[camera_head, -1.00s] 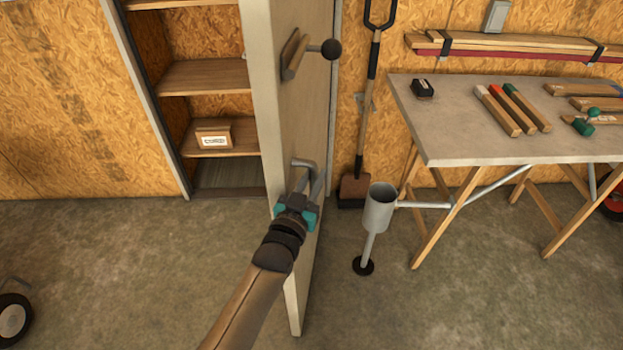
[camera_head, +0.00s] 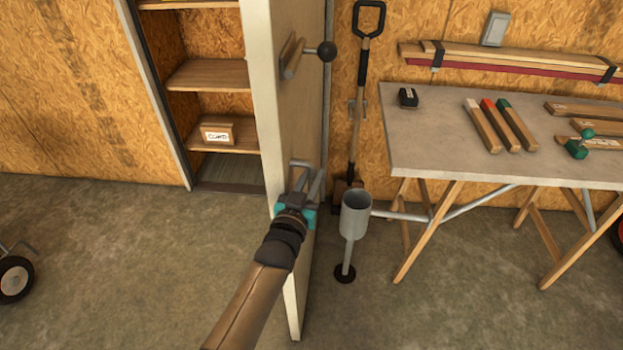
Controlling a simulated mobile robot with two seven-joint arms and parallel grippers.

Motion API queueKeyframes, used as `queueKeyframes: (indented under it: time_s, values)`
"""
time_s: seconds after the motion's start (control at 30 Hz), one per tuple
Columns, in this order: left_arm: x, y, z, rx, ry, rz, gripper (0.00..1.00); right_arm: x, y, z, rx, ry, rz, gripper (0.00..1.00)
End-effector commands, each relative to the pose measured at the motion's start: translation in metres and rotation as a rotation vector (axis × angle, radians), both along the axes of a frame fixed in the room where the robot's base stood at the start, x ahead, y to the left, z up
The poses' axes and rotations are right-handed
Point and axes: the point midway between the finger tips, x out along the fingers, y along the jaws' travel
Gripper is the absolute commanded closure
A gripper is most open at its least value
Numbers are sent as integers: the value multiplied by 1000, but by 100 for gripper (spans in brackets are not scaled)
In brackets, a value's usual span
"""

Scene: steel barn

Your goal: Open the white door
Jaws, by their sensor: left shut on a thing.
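The white door (camera_head: 264,108) stands swung well open, seen nearly edge-on, with its outer face turned to the right. A grey metal handle (camera_head: 300,164) sits on that face at mid height. My left gripper (camera_head: 305,190) is shut on the handle, its fingers partly hidden by the wrist. A wooden plate with a black knob (camera_head: 327,51) is higher on the same face. My right gripper is not in view.
Behind the door is a shelved closet (camera_head: 208,75) with a labelled box (camera_head: 218,134). A grey cup-topped stand (camera_head: 356,215) is close right of the door. A shovel (camera_head: 363,70) leans behind it. A workbench (camera_head: 440,130) fills the right. The floor at left is mostly clear.

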Motion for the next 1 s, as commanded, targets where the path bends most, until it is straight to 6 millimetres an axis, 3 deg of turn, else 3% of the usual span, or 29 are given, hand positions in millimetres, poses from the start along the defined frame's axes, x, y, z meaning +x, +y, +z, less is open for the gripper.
queueKeyframes:
  time_s: [0.5, 0.53, 0.63, 1.0]
  values:
    - [2, 0, 2, -1, -5, 1, 100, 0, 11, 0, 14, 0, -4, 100]
    - [2, 0, 2, -1, -5, 1, 77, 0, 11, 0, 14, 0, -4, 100]
    - [2, 0, 2, -1, -4, 1, 66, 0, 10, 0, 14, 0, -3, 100]
    - [-3, 2, 1, 1, -1, 1, 66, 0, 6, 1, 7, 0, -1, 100]
